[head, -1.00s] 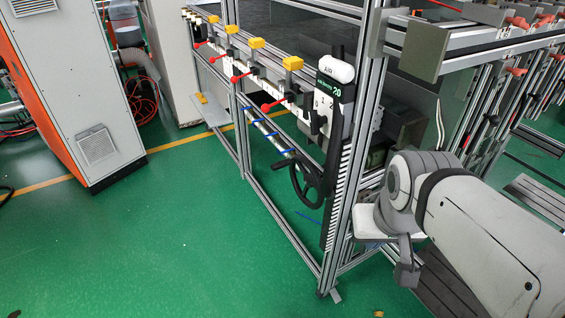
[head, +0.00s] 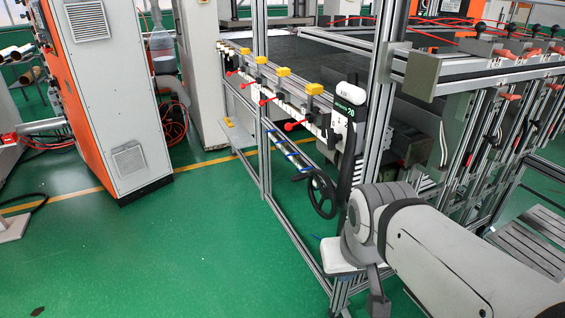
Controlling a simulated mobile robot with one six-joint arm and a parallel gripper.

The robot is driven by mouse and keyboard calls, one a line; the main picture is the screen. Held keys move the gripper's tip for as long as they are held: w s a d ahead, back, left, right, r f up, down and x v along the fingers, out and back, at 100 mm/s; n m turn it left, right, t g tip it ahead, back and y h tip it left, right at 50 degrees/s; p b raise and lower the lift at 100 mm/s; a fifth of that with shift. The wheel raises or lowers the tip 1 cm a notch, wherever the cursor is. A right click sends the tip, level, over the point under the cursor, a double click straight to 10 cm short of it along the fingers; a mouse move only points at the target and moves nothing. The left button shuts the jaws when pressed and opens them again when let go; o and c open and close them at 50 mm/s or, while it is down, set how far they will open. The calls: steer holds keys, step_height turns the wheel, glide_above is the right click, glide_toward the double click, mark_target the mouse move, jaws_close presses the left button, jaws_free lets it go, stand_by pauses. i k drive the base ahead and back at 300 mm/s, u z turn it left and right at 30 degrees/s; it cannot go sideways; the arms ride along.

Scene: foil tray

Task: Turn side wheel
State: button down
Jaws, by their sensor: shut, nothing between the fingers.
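The side wheel (head: 322,195) is a black spoked handwheel low on the side of the aluminium frame, left of the upright scale post. It is fully in sight, with nothing in my arm covering it. My gripper (head: 378,304) hangs below the grey wrist at lower centre, pointing down. Its dark fingers look closed and hold nothing. It is apart from the wheel, lower and to the right in the picture. The distance in depth is hard to tell.
The aluminium frame (head: 262,150) runs from front to back, with yellow blocks and red-knobbed levers along its rail. An orange and grey cabinet (head: 122,100) stands at the left. Green floor (head: 200,250) is clear between them. Slatted metal steps (head: 540,230) lie at the right.

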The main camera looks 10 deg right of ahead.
mark_target(312, 197)
steer(key=z, duration=0.05)
steer(key=i, duration=1)
steer(key=u, duration=0.1)
